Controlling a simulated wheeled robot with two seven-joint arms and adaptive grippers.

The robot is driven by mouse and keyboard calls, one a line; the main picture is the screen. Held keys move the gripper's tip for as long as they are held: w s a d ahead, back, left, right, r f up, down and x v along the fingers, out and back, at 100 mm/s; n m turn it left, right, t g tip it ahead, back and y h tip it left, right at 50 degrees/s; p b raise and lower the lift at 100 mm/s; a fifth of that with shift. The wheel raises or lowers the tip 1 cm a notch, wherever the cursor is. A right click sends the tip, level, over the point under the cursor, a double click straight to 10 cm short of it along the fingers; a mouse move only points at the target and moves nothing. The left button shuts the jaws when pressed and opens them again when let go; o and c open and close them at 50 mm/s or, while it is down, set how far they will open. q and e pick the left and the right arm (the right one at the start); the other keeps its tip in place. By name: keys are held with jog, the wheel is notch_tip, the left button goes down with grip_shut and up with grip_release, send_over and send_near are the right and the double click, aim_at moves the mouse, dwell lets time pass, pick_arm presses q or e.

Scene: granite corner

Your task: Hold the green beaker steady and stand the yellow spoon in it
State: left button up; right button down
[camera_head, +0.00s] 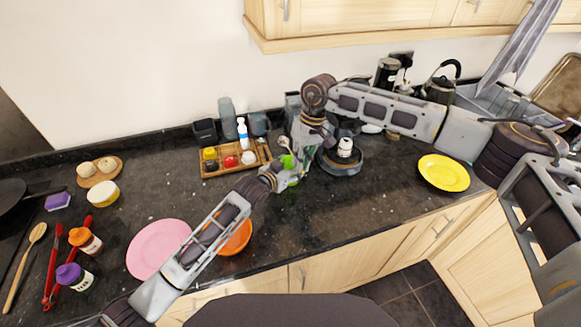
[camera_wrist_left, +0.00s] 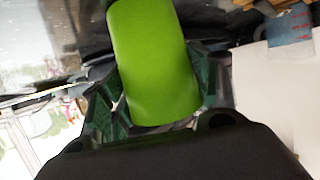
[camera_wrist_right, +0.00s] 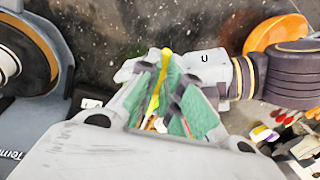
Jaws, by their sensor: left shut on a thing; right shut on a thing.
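The green beaker (camera_wrist_left: 152,60) fills the middle of the left wrist view, between the fingers of my left gripper (camera_wrist_left: 158,120), which is shut on it. In the head view only parts of the green beaker (camera_head: 288,161) show, by the left gripper (camera_head: 284,176) over the counter. My right gripper (camera_wrist_right: 164,100) is shut on the thin yellow spoon (camera_wrist_right: 157,84) in the right wrist view. In the head view the right gripper (camera_head: 297,158) is close above the beaker. The grippers hide much there, and I cannot tell whether the spoon's lower end is inside the beaker.
A wooden tray (camera_head: 210,173) with jars stands behind the grippers. A pink plate (camera_head: 150,250) and an orange bowl (camera_head: 240,240) lie near the front, partly under my left arm. A yellow plate (camera_head: 444,172) lies farther right.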

jog(key=c, duration=1.5)
grip_release()
notch_tip(320, 180, up, 12)
jog(key=w+d, duration=0.1)
jog(key=d, duration=0.1)
jog(key=shift+f, duration=0.15)
